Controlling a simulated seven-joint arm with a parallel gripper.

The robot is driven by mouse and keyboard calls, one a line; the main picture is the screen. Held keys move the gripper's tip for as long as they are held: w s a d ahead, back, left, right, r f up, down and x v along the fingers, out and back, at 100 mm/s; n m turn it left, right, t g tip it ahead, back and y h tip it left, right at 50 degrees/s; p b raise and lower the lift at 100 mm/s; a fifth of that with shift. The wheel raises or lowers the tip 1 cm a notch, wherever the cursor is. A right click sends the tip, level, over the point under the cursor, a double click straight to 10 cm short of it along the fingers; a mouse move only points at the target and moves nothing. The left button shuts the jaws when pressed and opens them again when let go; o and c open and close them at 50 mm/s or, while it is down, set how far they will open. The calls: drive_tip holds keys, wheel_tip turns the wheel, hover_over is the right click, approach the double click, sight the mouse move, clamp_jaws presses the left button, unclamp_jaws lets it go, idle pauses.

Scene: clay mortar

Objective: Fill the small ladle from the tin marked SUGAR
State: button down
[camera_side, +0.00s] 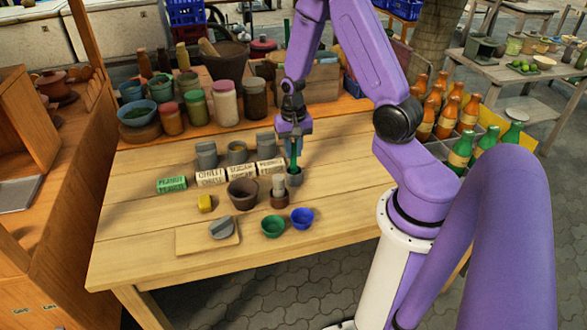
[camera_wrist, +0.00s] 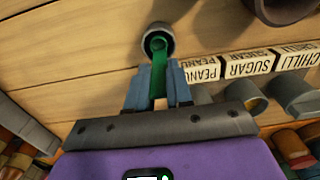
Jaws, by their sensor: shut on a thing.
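My gripper (camera_side: 294,132) is shut on the green handle of the small ladle (camera_wrist: 158,62), which points down. The ladle's lower end is inside a grey cup (camera_side: 295,180), which also shows in the wrist view (camera_wrist: 155,30). I cannot tell whether the ladle touches the cup. The SUGAR label block (camera_side: 241,171) stands between the CHILLI and PEANUT blocks and shows in the wrist view (camera_wrist: 248,63). The grey tin (camera_side: 237,153) behind it is left of my gripper in the side view. Its contents are not clear.
Other tins (camera_side: 206,155) (camera_side: 266,146) flank the sugar tin. In front stand a brown clay mortar (camera_side: 242,194), a small brown-and-white item (camera_side: 279,190), a green bowl (camera_side: 272,227) and a blue bowl (camera_side: 302,218). Jars (camera_side: 225,102) crowd the back. The front right is bare.

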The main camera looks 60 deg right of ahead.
drive_tip(key=shift+r, duration=2)
drive_tip(key=w+a+r+t, duration=0.1)
drive_tip(key=w+r, duration=0.2)
drive_tip(key=w, duration=0.7)
drive_tip(key=w+r, duration=0.3)
drive_tip(key=w, duration=0.6)
drive_tip(key=shift+w+a+f, duration=0.1)
drive_tip(key=shift+f, duration=2.15)
drive_tip(key=shift+a+f, duration=0.1)
drive_tip(key=shift+f, duration=2.15)
drive_tip(key=shift+f, duration=0.2)
drive_tip(key=shift+f, duration=0.2)
drive_tip(key=shift+r, duration=0.1)
